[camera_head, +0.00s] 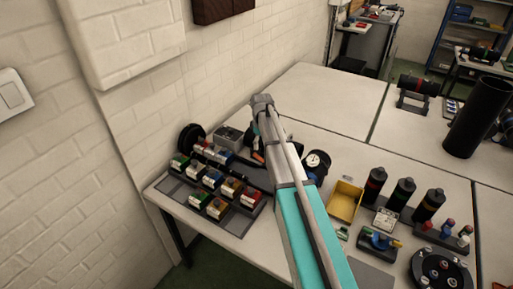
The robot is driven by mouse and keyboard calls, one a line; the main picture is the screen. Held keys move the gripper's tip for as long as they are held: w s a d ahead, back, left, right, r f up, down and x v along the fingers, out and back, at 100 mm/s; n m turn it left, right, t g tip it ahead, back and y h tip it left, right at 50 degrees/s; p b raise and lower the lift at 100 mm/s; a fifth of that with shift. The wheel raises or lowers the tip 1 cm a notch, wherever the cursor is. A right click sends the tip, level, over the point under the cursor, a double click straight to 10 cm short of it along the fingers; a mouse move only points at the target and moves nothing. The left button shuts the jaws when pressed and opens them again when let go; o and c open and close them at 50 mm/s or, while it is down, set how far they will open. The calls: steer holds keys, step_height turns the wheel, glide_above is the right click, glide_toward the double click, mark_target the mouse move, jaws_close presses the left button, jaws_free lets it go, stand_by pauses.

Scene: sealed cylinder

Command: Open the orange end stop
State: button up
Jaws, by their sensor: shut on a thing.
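My arm reaches from the bottom of the head view over the table, and its wrist bends down at the top. My gripper (258,146) is small and mostly hidden behind my own arm. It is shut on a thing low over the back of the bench. A small orange patch, which looks like the orange end stop (258,157), shows right at the fingers. The dark cylinder body beside it is largely covered by my arm, so how the stop sits on it cannot be made out.
A grey tray of several coloured blocks (212,188) lies left of my arm. A round gauge (315,162) stands close to its right. A yellow bin (345,200), several black bottles (402,194) and a tall black tube (479,117) are further right. The rear tabletop (325,95) is clear.

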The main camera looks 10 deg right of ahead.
steer(key=shift+o, duration=0.9)
steer(key=shift+w+d+r, duration=0.15)
steer(key=shift+w+d, duration=0.85)
steer(key=shift+d, duration=0.15)
steer(key=shift+w+d, duration=0.25)
steer(key=shift+c, duration=0.3)
steer(key=shift+w+d+f, duration=0.3)
steer(key=shift+w+d, duration=0.45)
steer(key=shift+w, duration=0.1)
jaws_close()
steer(key=shift+w+d+f+b, duration=0.15)
steer(key=shift+w+d+b, duration=0.15)
steer(key=shift+w+d, duration=1.05)
steer(key=shift+w+d+f, duration=0.25)
steer(key=shift+s+a, duration=0.1)
steer(key=shift+a, duration=0.1)
steer(key=o, duration=0.5)
jaws_free()
steer(key=shift+s, duration=0.1)
